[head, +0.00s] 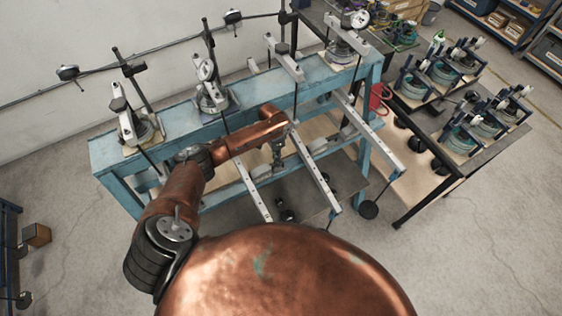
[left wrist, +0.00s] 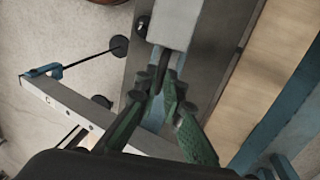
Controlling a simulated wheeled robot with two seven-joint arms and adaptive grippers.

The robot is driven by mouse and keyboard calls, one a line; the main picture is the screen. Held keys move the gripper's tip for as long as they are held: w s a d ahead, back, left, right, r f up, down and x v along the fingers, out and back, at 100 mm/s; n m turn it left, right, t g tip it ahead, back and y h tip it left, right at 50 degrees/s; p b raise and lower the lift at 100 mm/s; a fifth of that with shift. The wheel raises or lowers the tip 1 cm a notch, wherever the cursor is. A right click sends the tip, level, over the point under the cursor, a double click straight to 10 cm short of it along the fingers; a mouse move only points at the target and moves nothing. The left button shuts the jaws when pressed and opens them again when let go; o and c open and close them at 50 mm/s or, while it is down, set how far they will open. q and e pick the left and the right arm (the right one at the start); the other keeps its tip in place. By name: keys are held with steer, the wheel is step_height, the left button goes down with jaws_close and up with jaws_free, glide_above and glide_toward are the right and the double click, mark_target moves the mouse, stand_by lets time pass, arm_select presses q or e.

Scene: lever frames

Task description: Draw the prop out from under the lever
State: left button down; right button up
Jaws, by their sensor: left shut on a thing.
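My left gripper (head: 279,156) reaches from the left over the blue lever frame (head: 110,155), with its fingers pointing down among the levers. In the left wrist view its green fingertips (left wrist: 165,92) are closed on a dark narrow piece. This piece adjoins a pale grey block (left wrist: 172,24), which looks like the prop. A long light lever (head: 317,172) with holes lies just right of the gripper in the head view. A lever bar also shows in the left wrist view (left wrist: 72,106). Whether the block touches a lever is not clear. My right gripper is out of view.
Other levers flank the gripper, one at the right (head: 372,138) and one at the left (head: 248,183). A dark table (head: 478,163) with several devices stands to the right. Open floor lies at the front right.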

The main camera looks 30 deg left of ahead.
arm_select(q)
steer(key=shift+w+d+r, duration=0.15)
steer(key=shift+w+d, duration=0.05)
steer(key=shift+w, duration=0.05)
steer(key=c, duration=2)
jaws_free()
steer(key=shift+c, duration=0.2)
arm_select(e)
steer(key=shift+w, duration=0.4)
arm_select(q)
steer(key=shift+s+a, duration=0.1)
step_height(320, 180, up, 12)
steer(key=w+a, duration=0.1)
steer(key=a, duration=0.1)
steer(key=shift+w+f, duration=0.2)
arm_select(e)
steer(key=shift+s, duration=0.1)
